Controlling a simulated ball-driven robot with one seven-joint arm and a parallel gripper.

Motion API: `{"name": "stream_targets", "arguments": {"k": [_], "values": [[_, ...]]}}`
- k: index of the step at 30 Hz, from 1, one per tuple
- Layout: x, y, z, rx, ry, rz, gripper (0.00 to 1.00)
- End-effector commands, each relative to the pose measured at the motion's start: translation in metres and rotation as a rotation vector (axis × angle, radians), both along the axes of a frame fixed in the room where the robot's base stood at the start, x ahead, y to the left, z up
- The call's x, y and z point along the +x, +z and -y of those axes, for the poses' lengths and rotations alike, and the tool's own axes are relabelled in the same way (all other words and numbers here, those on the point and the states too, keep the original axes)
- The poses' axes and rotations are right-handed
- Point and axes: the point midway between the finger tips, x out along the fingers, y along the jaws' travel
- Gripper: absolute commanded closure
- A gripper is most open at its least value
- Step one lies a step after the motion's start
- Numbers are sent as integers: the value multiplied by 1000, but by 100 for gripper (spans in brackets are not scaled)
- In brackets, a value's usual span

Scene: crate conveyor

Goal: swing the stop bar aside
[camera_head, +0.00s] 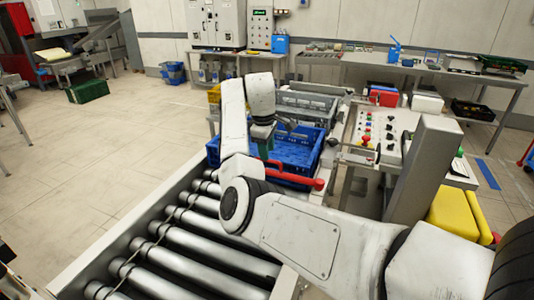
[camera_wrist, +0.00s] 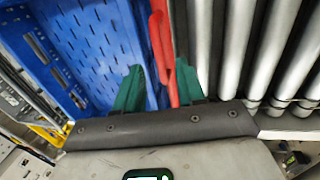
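The red stop bar (camera_head: 295,179) lies across the roller conveyor, on the near side of the blue crate. In the wrist view the bar (camera_wrist: 158,38) runs down into the space between my gripper's two teal fingers (camera_wrist: 160,68), closer to the right finger. The fingers stand apart, with a gap on the left of the bar. I cannot tell whether a finger touches the bar.
Bare rollers (camera_head: 185,245) lie on the near side. A control panel (camera_head: 380,135) with buttons stands at the right of the conveyor.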

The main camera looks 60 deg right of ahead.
Motion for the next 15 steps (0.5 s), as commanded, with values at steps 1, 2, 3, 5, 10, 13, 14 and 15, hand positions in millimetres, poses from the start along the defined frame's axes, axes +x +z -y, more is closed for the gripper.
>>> {"name": "stream_targets", "arguments": {"k": [1,2,3,5,10,13,14,15], "values": [[0,-7,1,2,0,-1,61],[0,-10,2,1,0,-1,61],[0,-15,3,1,0,-1,61],[0,-21,4,1,-1,-1,61],[0,-29,6,-1,-1,0,61],[0,-30,6,-1,-1,0,61],[0,-30,6,-1,-1,0,61],[0,-30,6,-1,-1,0,61]]}}
